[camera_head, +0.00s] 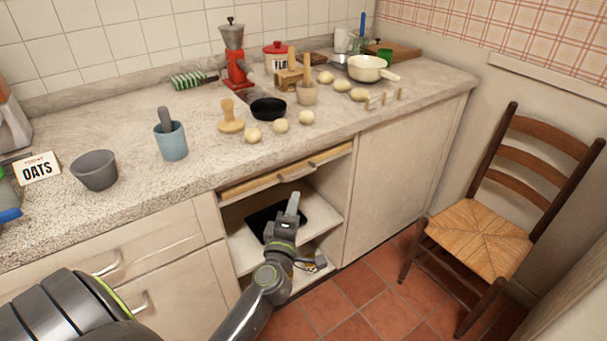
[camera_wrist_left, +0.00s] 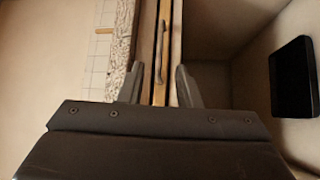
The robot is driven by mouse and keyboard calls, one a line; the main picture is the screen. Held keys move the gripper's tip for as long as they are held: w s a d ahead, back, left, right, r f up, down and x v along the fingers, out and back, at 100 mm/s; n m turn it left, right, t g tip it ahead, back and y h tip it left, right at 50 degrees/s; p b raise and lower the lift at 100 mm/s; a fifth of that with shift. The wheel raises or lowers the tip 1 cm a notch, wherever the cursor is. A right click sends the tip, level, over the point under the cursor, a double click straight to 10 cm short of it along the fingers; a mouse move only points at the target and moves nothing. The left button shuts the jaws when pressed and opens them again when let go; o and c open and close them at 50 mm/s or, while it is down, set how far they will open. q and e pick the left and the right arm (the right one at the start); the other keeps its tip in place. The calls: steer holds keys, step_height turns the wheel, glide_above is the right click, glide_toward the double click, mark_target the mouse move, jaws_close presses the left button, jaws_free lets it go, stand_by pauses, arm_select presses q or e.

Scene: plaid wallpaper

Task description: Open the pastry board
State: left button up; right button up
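The pastry board (camera_head: 262,184) is a flat wooden board slid in just under the countertop, its front edge about level with the cabinet front. My right gripper is not in view.
Below the board is an open shelf with a black flat item (camera_head: 268,222) on it. The counter above carries dough balls (camera_head: 281,125), a blue mortar (camera_head: 171,142) and a grey bowl (camera_head: 94,170). A chair (camera_head: 485,235) stands at right.

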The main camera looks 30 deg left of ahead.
mark_target(302, 174)
arm_select(q)
steer(key=b+x, duration=0.1)
steer(key=x, duration=0.9)
steer(key=shift+w+a, duration=0.15)
steer(key=shift+w, duration=0.2)
jaws_close()
